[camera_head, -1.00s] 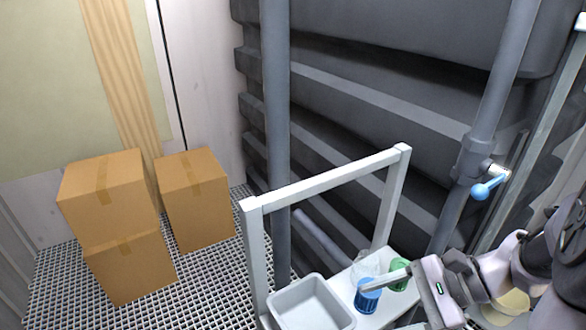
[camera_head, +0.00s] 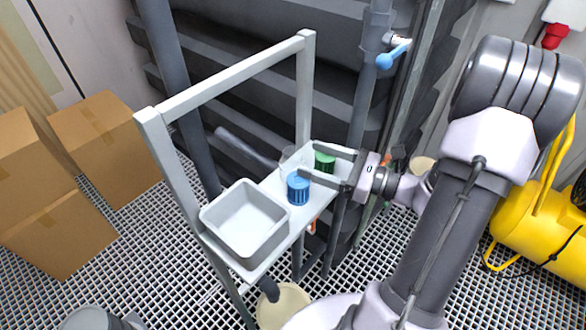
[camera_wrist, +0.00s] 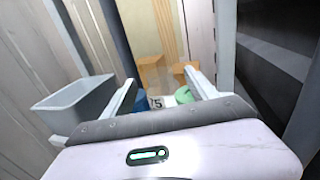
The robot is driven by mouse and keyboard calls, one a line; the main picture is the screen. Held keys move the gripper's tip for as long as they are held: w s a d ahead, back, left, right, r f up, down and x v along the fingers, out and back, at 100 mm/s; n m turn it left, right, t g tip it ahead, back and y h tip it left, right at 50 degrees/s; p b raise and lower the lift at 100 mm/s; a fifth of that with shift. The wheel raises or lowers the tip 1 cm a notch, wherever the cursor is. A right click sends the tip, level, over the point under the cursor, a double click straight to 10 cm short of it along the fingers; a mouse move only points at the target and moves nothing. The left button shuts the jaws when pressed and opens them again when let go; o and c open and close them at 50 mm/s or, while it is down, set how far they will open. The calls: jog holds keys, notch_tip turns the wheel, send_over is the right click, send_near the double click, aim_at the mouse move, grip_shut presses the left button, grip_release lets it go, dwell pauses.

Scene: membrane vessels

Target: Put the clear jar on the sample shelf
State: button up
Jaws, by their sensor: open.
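The clear jar (camera_head: 291,158) stands on a pale shelf (camera_head: 268,187), faint and partly hidden, behind a blue ribbed jar (camera_head: 298,188) and left of a green jar (camera_head: 325,161). My gripper (camera_head: 308,162) is open and empty, reaching in from the right. Its two fingers point left toward the clear jar, one by the green jar and one by the blue jar; I cannot tell whether they touch. In the wrist view, the blue jar (camera_wrist: 142,101) and green lid (camera_wrist: 184,96) show between the fingers; the clear jar is hard to make out there.
A grey open bin (camera_head: 245,222) fills the shelf's left part. A white upright frame (camera_head: 235,72) rises behind it. Cardboard boxes (camera_head: 105,145) stand left on the grated floor. A pipe with a blue valve handle (camera_head: 394,54) is behind; a yellow machine (camera_head: 530,225) is at right.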

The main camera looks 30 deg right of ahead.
aim_at(302, 156)
jog(key=x, duration=0.3)
jog(key=shift+w+a, duration=0.25)
jog(key=shift+a, duration=0.1)
jog(key=shift+d, duration=0.1)
grip_shut()
